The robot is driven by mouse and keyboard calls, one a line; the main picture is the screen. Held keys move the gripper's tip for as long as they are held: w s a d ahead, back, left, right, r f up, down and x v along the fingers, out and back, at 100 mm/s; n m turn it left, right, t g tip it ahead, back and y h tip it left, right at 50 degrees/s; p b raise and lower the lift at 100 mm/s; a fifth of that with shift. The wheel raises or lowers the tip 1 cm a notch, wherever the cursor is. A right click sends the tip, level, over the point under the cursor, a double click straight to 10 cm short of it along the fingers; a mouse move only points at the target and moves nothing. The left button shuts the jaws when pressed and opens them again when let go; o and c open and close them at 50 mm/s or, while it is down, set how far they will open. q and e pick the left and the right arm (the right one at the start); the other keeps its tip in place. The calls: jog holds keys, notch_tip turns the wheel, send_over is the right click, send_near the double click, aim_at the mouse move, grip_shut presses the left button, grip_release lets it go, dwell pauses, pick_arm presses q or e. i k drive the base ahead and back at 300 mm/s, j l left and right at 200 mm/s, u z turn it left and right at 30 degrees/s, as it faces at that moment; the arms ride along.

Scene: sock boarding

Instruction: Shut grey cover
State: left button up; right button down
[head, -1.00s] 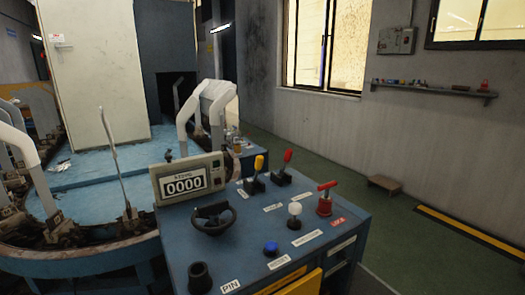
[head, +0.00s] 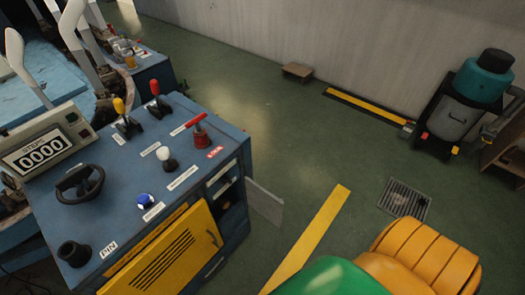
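The blue console (head: 112,165) stands at the left in the head view. A flat grey cover (head: 265,203) sticks out from its right side, swung open. The cover's hinge line is too small to make out clearly. Neither of my grippers is in view.
A yellow vented panel (head: 172,258) is on the console's front. An orange ribbed thing (head: 425,258) and a green rounded thing (head: 335,277) fill the bottom edge. A teal-topped canister vacuum (head: 468,100) stands at the right.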

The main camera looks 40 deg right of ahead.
aim_at(271, 208)
jog(key=l+u, duration=0.2)
jog(key=l, duration=0.2)
jog(key=l+u, duration=0.2)
jog(key=l, duration=0.25)
jog(key=l+u, duration=0.15)
jog(key=l, duration=0.25)
jog(key=k+l+u, duration=0.2)
jog(key=l, duration=0.2)
jog(key=l+u, duration=0.2)
jog(key=l, duration=0.2)
jog(key=k+l+u, duration=0.2)
jog(key=l, duration=0.2)
jog(key=l+u, duration=0.2)
jog(key=l, duration=0.15)
jog(key=k+l+u, duration=0.15)
jog(key=l, duration=0.2)
jog(key=l+u, duration=0.2)
jog(key=j, duration=0.05)
